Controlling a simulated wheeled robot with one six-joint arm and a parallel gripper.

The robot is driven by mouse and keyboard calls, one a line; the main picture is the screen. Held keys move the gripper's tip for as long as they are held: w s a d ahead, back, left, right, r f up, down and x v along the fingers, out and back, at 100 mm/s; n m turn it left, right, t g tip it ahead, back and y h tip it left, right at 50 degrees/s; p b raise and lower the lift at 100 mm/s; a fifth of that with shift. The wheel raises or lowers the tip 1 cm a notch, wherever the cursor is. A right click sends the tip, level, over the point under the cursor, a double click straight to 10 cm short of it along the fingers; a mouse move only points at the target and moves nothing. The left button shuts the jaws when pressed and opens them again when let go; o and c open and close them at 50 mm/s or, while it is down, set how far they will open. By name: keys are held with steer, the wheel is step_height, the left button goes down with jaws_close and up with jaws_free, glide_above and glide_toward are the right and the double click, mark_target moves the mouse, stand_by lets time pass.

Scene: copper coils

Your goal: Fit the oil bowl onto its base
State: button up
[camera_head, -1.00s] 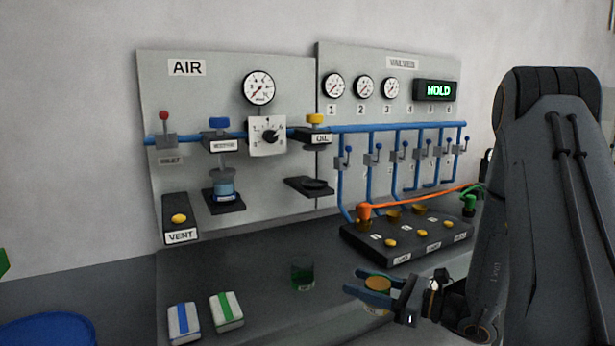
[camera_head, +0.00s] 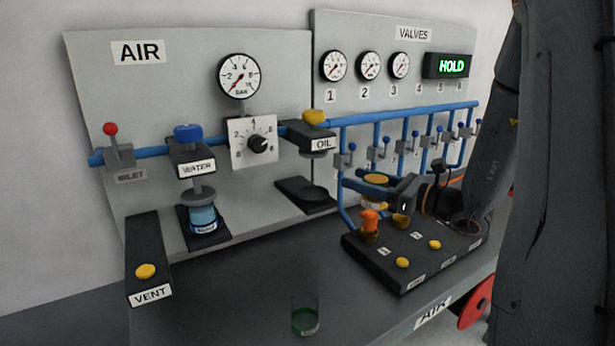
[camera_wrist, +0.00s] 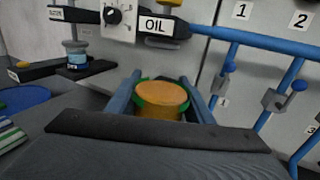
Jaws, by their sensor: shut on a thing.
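My gripper (camera_head: 373,188) is shut on the oil bowl (camera_head: 375,180), a short round cup with an orange-yellow top. In the wrist view the bowl (camera_wrist: 161,95) sits upright between the two blue fingers, with a green rim band. The oil unit (camera_head: 315,130), with a yellow knob and OIL label, is on the blue pipe, up and left of the bowl. Below it a black shelf (camera_head: 305,192) with a round recess is empty. In the wrist view the OIL label (camera_wrist: 158,26) is just above and beyond the bowl; the shelf is not clearly visible there.
Blue pipes (camera_head: 343,190) run close behind the bowl. A green glass (camera_head: 305,315) stands on the bench front. The water bowl (camera_head: 203,218) sits on its shelf at left.

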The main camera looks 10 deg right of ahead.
steer(key=p+x, duration=0.5)
steer(key=x, duration=1.2)
steer(key=shift+a+r, duration=0.1)
steer(key=shift+r, duration=0.05)
steer(key=f, duration=0.1)
steer(key=p, duration=0.1)
steer(key=f+p, duration=0.1)
steer(key=shift+w+a+f, duration=0.3)
steer(key=shift+w+a, duration=0.05)
steer(key=shift+w, duration=0.05)
steer(key=shift+f+p, duration=0.35)
steer(key=shift+f, duration=0.1)
steer(key=shift+f, duration=0.15)
steer(key=o, duration=1.3)
steer(key=b+v, duration=0.3)
steer(key=v, duration=0.9)
steer(key=shift+b, duration=0.4)
